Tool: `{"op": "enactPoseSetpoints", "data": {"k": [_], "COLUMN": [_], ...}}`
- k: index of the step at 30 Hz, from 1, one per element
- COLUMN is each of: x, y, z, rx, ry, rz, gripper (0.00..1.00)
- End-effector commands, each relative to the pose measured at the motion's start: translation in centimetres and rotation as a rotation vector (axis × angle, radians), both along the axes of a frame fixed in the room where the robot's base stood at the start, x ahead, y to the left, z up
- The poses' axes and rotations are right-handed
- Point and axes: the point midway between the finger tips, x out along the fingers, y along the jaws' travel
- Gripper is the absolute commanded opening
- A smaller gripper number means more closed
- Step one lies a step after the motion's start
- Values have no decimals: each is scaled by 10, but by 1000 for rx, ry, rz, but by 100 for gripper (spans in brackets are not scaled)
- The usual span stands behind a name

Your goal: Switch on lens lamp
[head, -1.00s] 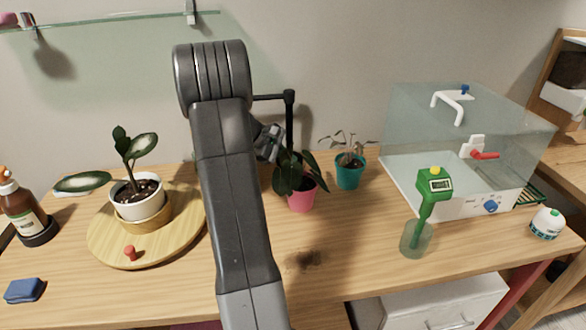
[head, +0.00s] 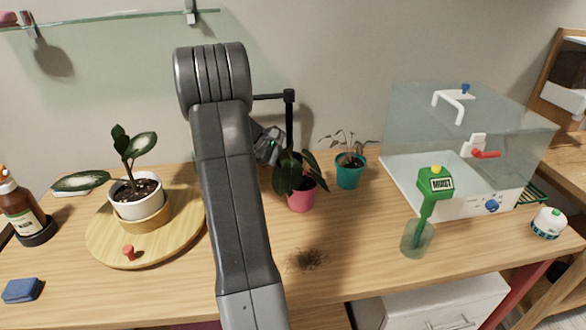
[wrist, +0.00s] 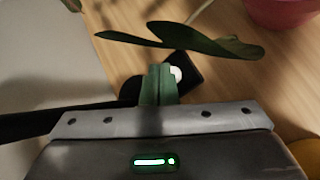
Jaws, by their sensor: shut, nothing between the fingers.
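The lens lamp shows in the head view as a black post with a side arm (head: 289,118) at the back of the table, behind the pink pot. My arm hides what the side arm leads to. In the wrist view a black base (wrist: 192,78) carries a round white button (wrist: 177,73). My gripper (wrist: 160,72) is shut and empty, its green fingertips right beside the button in the picture. I cannot tell whether they touch it. In the head view my gripper (head: 270,147) is partly hidden behind my arm, left of the post.
A pink pot (head: 301,199) with a dark-leaved plant stands close by; a leaf (wrist: 190,41) hangs near my fingers. A teal pot (head: 349,177) is to the right. A white-potted plant (head: 137,208) stands on a round wooden board (head: 180,231) at left.

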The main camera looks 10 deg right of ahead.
Motion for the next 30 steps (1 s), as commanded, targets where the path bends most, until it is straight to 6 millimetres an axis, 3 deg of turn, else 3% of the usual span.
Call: {"op": "enactPoseSetpoints", "data": {"k": [17,30], "x": [0,0], "y": [0,0], "z": [-4,14], "rx": [1,0], "ry": [1,1], "rz": [-1,1], "gripper": [0,0]}}
